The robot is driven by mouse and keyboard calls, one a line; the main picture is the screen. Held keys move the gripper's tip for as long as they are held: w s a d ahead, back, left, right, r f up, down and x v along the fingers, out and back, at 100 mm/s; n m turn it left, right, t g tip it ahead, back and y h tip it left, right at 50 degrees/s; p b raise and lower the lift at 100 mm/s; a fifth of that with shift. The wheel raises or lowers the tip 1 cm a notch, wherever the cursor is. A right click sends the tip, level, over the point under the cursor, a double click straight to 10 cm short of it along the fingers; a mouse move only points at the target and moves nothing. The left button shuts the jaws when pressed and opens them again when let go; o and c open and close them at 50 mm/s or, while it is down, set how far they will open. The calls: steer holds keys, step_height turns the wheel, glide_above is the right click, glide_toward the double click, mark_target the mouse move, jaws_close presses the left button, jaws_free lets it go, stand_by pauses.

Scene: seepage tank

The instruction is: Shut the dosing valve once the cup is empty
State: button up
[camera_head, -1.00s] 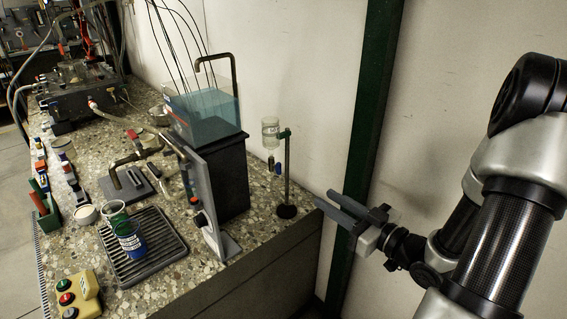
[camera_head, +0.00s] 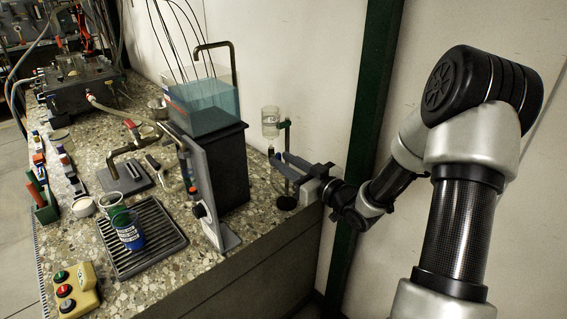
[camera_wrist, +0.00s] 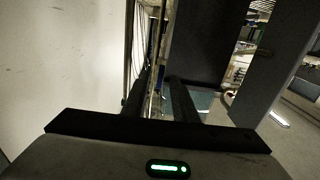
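A clear cup (camera_head: 270,122) sits at the top of a thin dark stand at the bench's right end; I cannot tell whether liquid is left in it. The dosing valve (camera_head: 271,151) is the small dark part just below it, partly hidden by my fingers. My gripper (camera_head: 281,161) is beside the stand, with its fingertips close to the valve; contact cannot be told. In the wrist view, the two dark fingers of my gripper (camera_wrist: 158,95) stand apart with a gap between them. I cannot make out the valve there.
A water tank (camera_head: 203,105) stands on a dark block left of the stand, behind an upright grey panel (camera_head: 207,195). A blue container (camera_head: 130,236) stands on the black rack (camera_head: 160,250). A green post (camera_head: 368,120) rises behind my arm.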

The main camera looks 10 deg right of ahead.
steer(key=shift+w+a, duration=0.2)
steer(key=shift+w, duration=0.15)
steer(key=shift+c, duration=0.5)
jaws_close()
steer(key=shift+r+m+p, duration=0.1)
steer(key=shift+m+p, duration=0.2)
steer(key=shift+w+d+f+m+p, duration=0.15)
steer(key=shift+m+p, duration=2.4)
steer(key=shift+m, duration=1.75)
steer(key=shift+s+d+f+m+p, duration=0.15)
steer(key=shift+m+p, duration=2.4)
steer(key=shift+m, duration=1.75)
steer(key=shift+w+a, duration=0.1)
